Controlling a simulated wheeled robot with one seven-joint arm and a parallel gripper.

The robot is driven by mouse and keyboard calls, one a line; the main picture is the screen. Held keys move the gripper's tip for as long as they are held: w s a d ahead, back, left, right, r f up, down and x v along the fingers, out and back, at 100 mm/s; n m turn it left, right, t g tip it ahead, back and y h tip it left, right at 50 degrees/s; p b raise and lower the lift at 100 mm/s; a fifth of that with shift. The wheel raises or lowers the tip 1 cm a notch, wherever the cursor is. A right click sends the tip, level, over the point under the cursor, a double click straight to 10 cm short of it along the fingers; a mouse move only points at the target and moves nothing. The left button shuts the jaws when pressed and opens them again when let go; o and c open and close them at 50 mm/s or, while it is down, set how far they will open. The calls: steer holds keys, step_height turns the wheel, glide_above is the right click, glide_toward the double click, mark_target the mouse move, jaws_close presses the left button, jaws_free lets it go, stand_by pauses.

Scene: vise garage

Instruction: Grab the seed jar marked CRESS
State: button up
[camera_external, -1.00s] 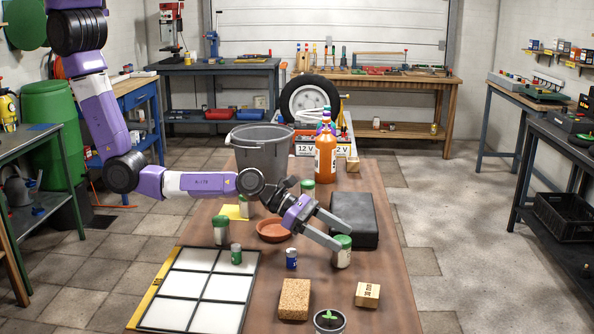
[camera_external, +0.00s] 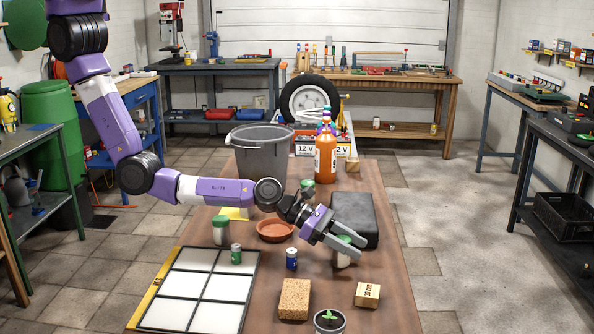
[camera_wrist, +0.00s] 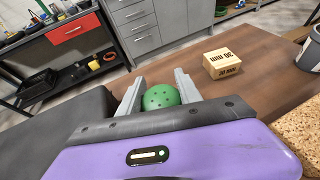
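Several pale jars with green lids stand on the brown table; no label, CRESS included, is readable. One jar (camera_external: 343,260) is at my gripper (camera_external: 362,249), partly hidden by its fingers. In the wrist view its round green lid (camera_wrist: 160,97) shows between the two grey fingers. The fingers look open, one on each side of the lid; I cannot tell whether either touches it. Another jar (camera_external: 221,232) stands at the left near the white-panelled tray. A third green lid (camera_external: 307,185) shows behind my wrist, its jar mostly hidden.
A black case (camera_external: 354,213) lies just behind my gripper. A terracotta saucer (camera_external: 275,231), a small green can (camera_external: 236,254) and a blue can (camera_external: 291,258) are to the left. A cork block (camera_external: 294,299), wooden block (camera_external: 367,295) and seedling pot (camera_external: 329,321) stand in front.

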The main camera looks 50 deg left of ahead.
jaws_close()
steer(key=shift+r, duration=0.1)
